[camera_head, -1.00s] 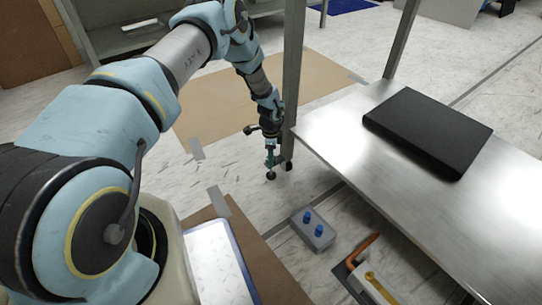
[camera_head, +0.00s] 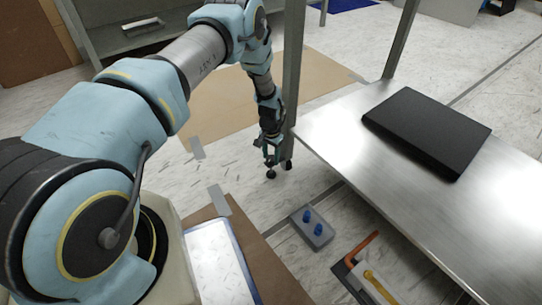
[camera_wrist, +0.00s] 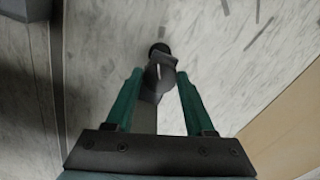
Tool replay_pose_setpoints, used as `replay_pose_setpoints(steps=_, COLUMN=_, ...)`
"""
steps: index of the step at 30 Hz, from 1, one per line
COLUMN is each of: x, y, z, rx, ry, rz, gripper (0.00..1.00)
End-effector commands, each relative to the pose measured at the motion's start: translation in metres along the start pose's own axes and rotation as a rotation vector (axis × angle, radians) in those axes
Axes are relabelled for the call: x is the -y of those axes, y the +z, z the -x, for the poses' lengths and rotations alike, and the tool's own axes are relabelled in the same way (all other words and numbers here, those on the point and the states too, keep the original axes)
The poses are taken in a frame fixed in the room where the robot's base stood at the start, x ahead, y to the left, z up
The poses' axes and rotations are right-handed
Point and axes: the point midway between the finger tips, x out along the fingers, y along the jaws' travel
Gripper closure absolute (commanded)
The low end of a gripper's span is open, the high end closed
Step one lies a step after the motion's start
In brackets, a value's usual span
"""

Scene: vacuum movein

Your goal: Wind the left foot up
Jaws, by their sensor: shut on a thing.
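My gripper (camera_head: 270,158) is low at the bottom of the metal bench's left front leg (camera_head: 291,80). A small dark round foot end (camera_head: 271,174) shows just below the fingers, and another dark end (camera_head: 287,165) shows beside it at the leg's base. In the wrist view, my gripper's two green fingers (camera_wrist: 158,88) are closed around a grey metal part of the left foot (camera_wrist: 162,72). Its round black end (camera_wrist: 159,48) sticks out past the fingertips. The thread is hidden, so the foot's height cannot be told.
The bench's steel shelf (camera_head: 340,135) carries a flat black box (camera_head: 427,130). A tray with orange and yellow tools (camera_head: 370,272) is lower right. Brown board (camera_head: 225,110) covers floor behind the gripper.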

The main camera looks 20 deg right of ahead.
Motion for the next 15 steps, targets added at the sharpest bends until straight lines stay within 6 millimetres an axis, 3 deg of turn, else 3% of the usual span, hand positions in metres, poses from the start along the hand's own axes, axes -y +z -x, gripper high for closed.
replay_pose_setpoints(steps=15, x=-0.0004, y=-0.0009, z=0.0003, rx=-0.002, ry=-0.001, rz=0.488, gripper=1.00)
